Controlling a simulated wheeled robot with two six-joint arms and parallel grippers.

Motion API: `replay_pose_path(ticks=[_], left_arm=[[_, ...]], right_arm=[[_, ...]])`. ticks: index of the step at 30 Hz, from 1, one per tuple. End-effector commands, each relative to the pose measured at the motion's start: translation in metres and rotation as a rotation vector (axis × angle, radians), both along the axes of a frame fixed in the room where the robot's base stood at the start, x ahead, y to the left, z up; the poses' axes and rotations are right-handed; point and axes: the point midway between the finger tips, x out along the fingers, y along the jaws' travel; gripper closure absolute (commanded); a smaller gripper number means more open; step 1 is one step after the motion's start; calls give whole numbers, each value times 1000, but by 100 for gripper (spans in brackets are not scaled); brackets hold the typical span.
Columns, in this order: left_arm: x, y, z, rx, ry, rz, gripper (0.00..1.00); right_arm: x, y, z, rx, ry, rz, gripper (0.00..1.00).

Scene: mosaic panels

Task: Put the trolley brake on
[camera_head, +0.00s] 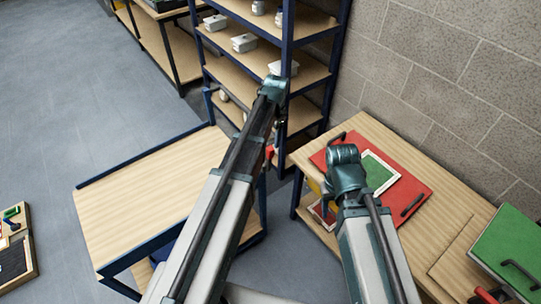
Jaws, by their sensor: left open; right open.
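The trolley (150,190) is the wooden-topped cart with a dark blue frame at the left. Its top is bare, with a raised blue rim along the far edge, and a lower shelf shows under it. A small red part (269,152) shows by the trolley's far right corner, partly behind my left arm; I cannot tell whether it is the brake. My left arm reaches up across the trolley's right side. My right arm ends over the left edge of the right-hand bench. No fingers of either gripper can be made out.
A blue-framed shelf rack (254,51) with pale parts stands behind the trolley. The right-hand bench (377,132) holds a red panel (411,187) with a green inset and a green panel (512,248) with a dark handle. A grey wall (470,60) is behind. Open floor (90,100) lies left.

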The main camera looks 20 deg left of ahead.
Motion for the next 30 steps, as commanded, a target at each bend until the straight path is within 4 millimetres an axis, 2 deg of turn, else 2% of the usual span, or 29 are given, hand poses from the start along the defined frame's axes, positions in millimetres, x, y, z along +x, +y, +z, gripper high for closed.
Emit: replay_pose_path(ticks=[1,12,15,27,30], left_arm=[[1,1,-15,0,0,0,35],[3,4,-67,0,0,0,35],[4,5,-76,0,0,0,35],[4,5,-79,0,0,0,35],[4,5,-79,0,0,0,53]], right_arm=[[0,0,-15,0,0,2,50],[0,0,-67,-3,0,13,50],[0,0,-76,-3,0,13,50],[0,0,-79,-3,0,13,50],[0,0,-79,-3,0,13,50]])
